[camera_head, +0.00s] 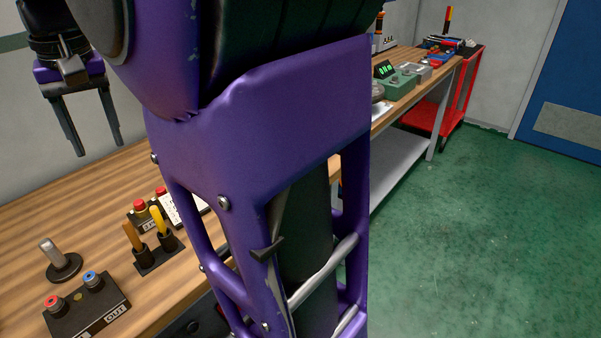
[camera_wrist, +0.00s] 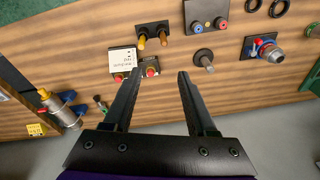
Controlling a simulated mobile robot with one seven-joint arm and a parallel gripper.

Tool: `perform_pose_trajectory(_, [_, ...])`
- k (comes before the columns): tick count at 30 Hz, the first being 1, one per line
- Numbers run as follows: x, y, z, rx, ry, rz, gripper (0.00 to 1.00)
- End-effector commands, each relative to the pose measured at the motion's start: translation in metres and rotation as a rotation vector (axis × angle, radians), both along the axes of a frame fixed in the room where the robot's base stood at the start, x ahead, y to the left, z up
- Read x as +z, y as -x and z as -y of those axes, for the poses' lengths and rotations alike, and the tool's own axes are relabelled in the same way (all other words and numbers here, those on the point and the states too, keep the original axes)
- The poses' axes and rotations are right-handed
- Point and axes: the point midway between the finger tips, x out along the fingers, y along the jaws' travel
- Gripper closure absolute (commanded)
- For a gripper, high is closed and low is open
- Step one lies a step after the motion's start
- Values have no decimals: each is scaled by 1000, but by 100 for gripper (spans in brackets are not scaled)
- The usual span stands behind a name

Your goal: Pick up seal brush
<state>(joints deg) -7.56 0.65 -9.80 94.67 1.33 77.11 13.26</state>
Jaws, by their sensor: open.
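A black holder (camera_head: 157,259) on the wooden bench carries two upright handles, one orange-brown (camera_head: 134,237) and one yellow (camera_head: 158,221). One may be the seal brush, but I cannot tell which; bristles are hidden. My gripper (camera_head: 100,150) is open and empty above the bench, at the upper left of the head view. In the wrist view, its fingertips (camera_wrist: 160,76) are spread apart and point toward the bench, below the holder in the picture, touching nothing.
A control box (camera_head: 87,307) with red and blue buttons and a grey knob on a round base (camera_head: 65,266) stand near the holder. A white box (camera_wrist: 122,60) is close by.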

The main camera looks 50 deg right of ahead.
Motion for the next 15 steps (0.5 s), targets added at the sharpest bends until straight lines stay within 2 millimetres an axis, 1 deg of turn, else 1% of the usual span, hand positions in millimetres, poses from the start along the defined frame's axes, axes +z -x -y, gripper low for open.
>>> perform_pose_trajectory(1, [-61, -8, -1, 86, 23, -144, 43])
perform_pose_trajectory(4, [-56, -6, 0, 241, 37, -127, 43])
perform_pose_trajectory(8, [-58, -6, -1, 361, 49, -127, 43])
perform_pose_trajectory(11, [-67, -6, -1, 391, 51, -130, 43])
perform_pose_trajectory(14, [-84, -6, -2, 394, 51, -132, 43])
perform_pose_trajectory(15, [-93, -7, -2, 394, 51, -131, 43])
